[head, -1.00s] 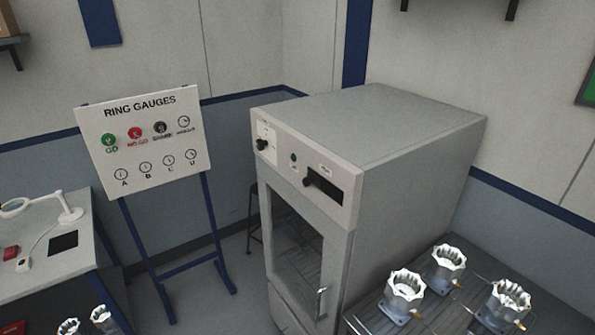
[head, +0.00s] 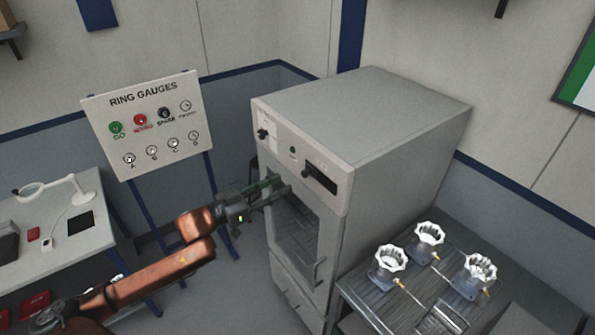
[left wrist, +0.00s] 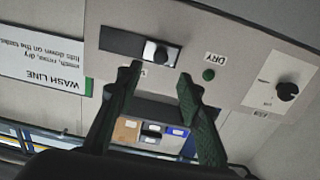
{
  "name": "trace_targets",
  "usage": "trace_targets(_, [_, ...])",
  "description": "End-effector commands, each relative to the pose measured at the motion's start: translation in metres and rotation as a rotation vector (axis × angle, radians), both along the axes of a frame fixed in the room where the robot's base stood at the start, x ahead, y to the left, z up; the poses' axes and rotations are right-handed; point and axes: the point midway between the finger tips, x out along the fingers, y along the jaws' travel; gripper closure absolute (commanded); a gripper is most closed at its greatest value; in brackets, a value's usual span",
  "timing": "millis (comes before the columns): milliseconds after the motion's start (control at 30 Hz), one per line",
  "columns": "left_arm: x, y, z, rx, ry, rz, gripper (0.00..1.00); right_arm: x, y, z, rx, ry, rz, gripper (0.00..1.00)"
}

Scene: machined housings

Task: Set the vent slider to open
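The vent slider is a dark slot (head: 322,182) on the front panel of a grey cabinet, with a black knob (head: 306,173) at its left end. In the left wrist view, which is upside down, the slot (left wrist: 120,42) and knob (left wrist: 157,53) show at the upper middle, the knob at the slot's right end. My left gripper (head: 278,188) is in front of the cabinet, below and left of the slot. In the left wrist view its two green fingers (left wrist: 159,80) are spread apart with nothing between them, short of the knob. My right gripper is out of view.
The cabinet panel also has a green button (head: 292,154) and a black rotary knob (head: 263,134). A glass door (head: 296,232) with a handle is below. A bench (head: 365,300) with metal housings stands right. A ring gauge board (head: 147,125) is left.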

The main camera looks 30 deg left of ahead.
Motion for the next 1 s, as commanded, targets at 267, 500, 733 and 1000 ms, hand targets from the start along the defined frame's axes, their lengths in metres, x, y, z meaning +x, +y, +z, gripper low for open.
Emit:
trace_targets(267, [0.026, -0.012, 0.002, -0.002, -0.003, -0.002, 0.65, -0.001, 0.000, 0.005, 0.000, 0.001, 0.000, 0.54])
trace_targets(500, [0.054, -0.023, 0.002, -0.001, -0.003, -0.002, 0.65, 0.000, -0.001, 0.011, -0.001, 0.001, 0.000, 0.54])
trace_targets(733, [0.068, -0.029, 0.001, 0.001, -0.001, -0.001, 0.65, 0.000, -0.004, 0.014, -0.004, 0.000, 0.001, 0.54])
trace_targets(1000, [0.070, -0.030, -0.001, 0.001, 0.001, 0.000, 0.65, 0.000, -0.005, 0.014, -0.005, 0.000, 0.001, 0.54])
